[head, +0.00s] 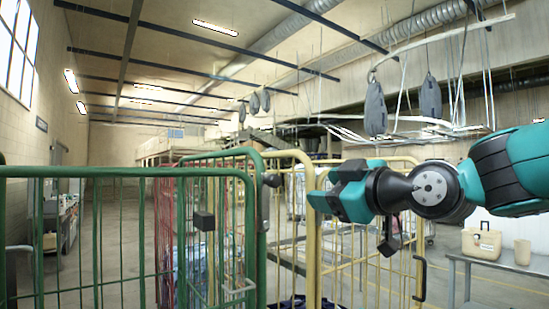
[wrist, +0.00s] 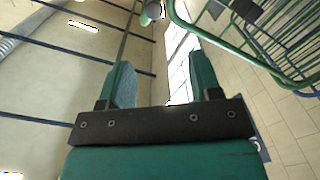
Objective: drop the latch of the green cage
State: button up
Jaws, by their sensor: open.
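The green cage (head: 95,172) of tubular bars fills the left and middle of the head view; part of its frame also shows at upper right in the wrist view (wrist: 245,62). A dark block (head: 204,220) sits on its bars, and a dark knob (head: 272,180) sits by its right upright. I cannot tell which of these is the latch. My gripper (head: 327,188) is open and empty, to the right of the green cage in the picture and in front of the yellow cage (head: 312,240). In the wrist view its two fingers (wrist: 160,82) stand apart with nothing between them.
The yellow cage stands close against the green cage's right side, with a dark block (head: 388,247) on it. A grey table (head: 490,260) at right holds a beige box (head: 481,243) and a cup (head: 522,252). Grey bags (head: 375,110) hang overhead from a rail.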

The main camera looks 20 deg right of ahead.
send_near(276, 181)
jog(key=p+x, duration=0.5)
jog(key=x, duration=0.5)
jog(key=shift+r+p, duration=0.15)
jog(key=shift+p, duration=0.2)
jog(key=shift+w+a, duration=0.1)
jog(key=shift+w, duration=0.3)
grip_shut()
